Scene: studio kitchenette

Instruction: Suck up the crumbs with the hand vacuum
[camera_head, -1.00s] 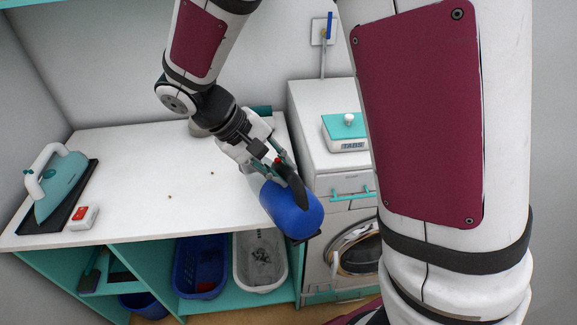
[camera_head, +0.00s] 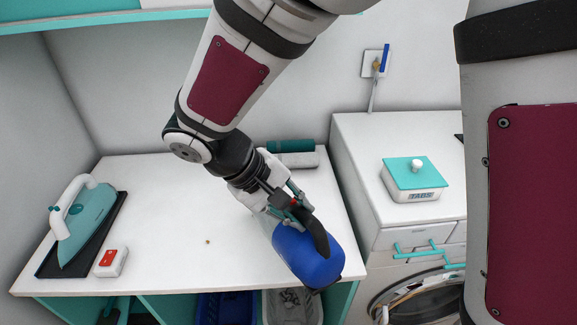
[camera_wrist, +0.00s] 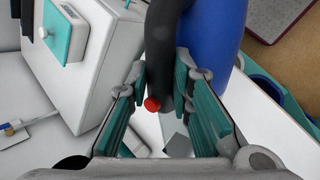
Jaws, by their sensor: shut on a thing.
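The hand vacuum (camera_head: 308,258) has a blue body and a black handle with a red button. My gripper (camera_head: 297,212) is shut on the handle, near the front right corner of the white worktop (camera_head: 165,205). In the wrist view the vacuum's blue body (camera_wrist: 222,35) lies beyond my gripper (camera_wrist: 160,80), with the black handle between the teal finger pads. One small brown crumb (camera_head: 207,241) lies on the worktop, left of the vacuum. My gripper and the vacuum hide part of the worktop.
An iron (camera_head: 88,222) on a dark pad and a red-and-white box (camera_head: 111,262) stand at the left. A teal roll (camera_head: 290,146) lies at the back. A washer cabinet with a tabs box (camera_head: 412,178) stands right.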

